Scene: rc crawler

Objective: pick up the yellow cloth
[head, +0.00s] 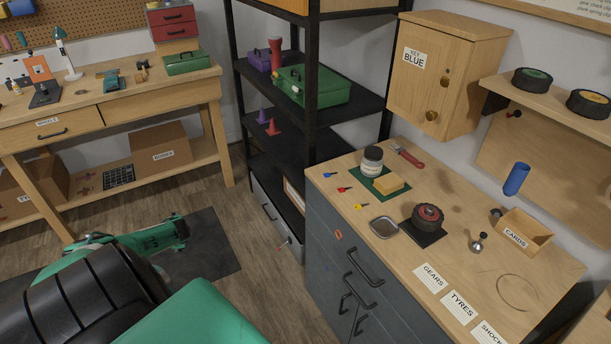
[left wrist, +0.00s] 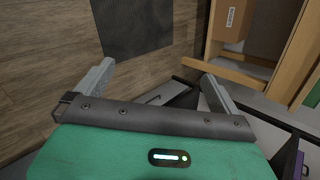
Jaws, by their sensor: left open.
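The yellow cloth (head: 389,183) looks like a small folded block. It lies on a green mat (head: 379,186) on the wooden top of the grey cabinet, in front of a jar (head: 372,162). My left gripper (left wrist: 158,72) is open and empty in the left wrist view, with its two grey fingers spread above the floor. In the head view, green parts of my left arm are at the lower left, far from the cloth. The cloth is not in the left wrist view. My right gripper is not in view.
A wheel on a black pad (head: 426,236), a metal dish (head: 384,228) and coloured keys or pins (head: 344,189) surround the mat; a red-handled tool (head: 408,156) lies behind. A black shelf rack (head: 312,100) stands left of the cabinet. A card box (head: 524,232) is at right.

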